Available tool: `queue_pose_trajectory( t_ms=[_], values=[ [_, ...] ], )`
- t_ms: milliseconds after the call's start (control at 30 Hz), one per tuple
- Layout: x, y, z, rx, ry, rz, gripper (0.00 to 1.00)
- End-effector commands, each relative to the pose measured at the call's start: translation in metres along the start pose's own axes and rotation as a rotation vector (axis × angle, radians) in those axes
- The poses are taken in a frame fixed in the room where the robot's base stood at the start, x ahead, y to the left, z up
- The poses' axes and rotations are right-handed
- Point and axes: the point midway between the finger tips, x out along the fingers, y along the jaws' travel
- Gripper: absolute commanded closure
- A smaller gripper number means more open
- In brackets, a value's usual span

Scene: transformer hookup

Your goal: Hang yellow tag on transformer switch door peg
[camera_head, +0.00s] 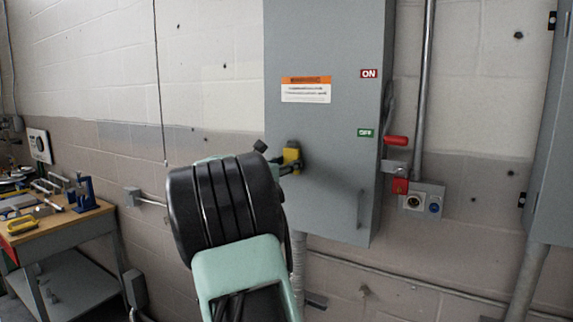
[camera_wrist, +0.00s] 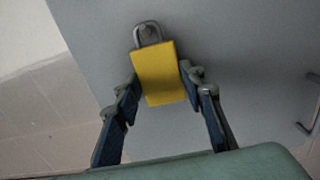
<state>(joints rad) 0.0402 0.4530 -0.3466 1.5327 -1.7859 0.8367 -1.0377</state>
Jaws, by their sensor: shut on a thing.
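The yellow tag (camera_wrist: 158,78) is a block with a grey metal loop at its top, like a padlock. My gripper (camera_wrist: 160,74) is shut on it, one finger on each side. The tag (camera_head: 292,156) is held at the front of the grey switch door (camera_head: 325,135), below the orange warning label. In the wrist view a small round dark spot, perhaps the peg (camera_wrist: 148,31), shows inside the loop. Whether the loop is around it or only in front of it, I cannot tell. In the head view my gripper and wrist partly cover the door's lower left.
A red switch handle (camera_head: 396,141) and a red lock (camera_head: 400,186) are on the door box's right side. A door pull (camera_head: 361,209) is at lower right. A vertical conduit (camera_head: 424,85) runs beside the box. A workbench (camera_head: 60,228) with tools stands at left.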

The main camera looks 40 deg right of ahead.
Motion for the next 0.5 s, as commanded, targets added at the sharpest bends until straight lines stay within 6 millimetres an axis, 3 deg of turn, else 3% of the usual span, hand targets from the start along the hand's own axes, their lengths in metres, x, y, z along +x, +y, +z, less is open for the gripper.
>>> queue_pose_trajectory(
  t_ms=[367, 400, 500],
  values=[
    [-0.0001, 0.0, 0.0003, 0.0, 0.0, 0.0, 0.83],
    [-0.0001, 0.0, 0.0003, 0.0, 0.0, 0.0, 0.59],
    [-0.0001, 0.0, 0.0003, 0.0, 0.0, 0.0, 0.48]
  ],
)
